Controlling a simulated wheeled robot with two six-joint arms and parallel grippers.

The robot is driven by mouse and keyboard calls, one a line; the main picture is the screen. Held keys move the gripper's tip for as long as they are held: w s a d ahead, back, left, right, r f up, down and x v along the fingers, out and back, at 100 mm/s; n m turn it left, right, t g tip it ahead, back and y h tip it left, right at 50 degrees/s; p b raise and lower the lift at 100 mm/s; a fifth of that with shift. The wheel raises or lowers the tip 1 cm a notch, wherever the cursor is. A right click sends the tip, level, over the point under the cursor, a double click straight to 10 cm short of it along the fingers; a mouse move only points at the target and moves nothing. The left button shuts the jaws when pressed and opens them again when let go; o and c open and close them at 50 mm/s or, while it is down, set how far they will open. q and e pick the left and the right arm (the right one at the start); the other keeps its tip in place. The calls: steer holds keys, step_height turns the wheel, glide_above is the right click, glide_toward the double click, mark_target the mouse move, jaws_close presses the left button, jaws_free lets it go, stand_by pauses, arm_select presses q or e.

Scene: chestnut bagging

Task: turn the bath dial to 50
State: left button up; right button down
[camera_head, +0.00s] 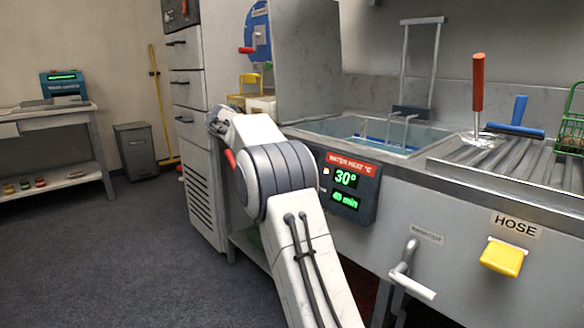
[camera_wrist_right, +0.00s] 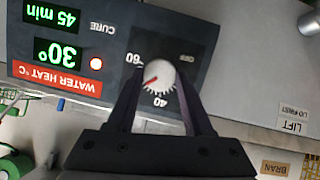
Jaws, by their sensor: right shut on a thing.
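The bath dial (camera_wrist_right: 160,75) is a round white knob on a dark panel in the right wrist view, upside down there. Its red line points to the lower left, between the marks 60 and 40. My right gripper (camera_wrist_right: 159,84) has one dark finger on each side of the knob and is shut on it. The water heat display (camera_head: 346,188) reads 30° in green, with a minutes line below; it also shows in the right wrist view (camera_wrist_right: 58,52), with 45 min. In the head view the dial and my right fingers are hidden behind my arm. My left gripper is not in view.
The sink basin (camera_head: 370,133) is above the panel, with a ribbed drainboard (camera_head: 500,160) to its right. A wash-out lever (camera_head: 405,270) and a yellow hose handle (camera_head: 503,257) stick out of the front. Open floor (camera_head: 150,250) lies to the left.

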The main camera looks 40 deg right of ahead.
stand_by(0.4)
steer(key=shift+c, duration=1.5)
jaws_free()
steer(key=p+v, duration=0.4)
steer(key=v, duration=0.6)
steer(key=shift+a, duration=0.2)
steer(key=shift+r, duration=0.1)
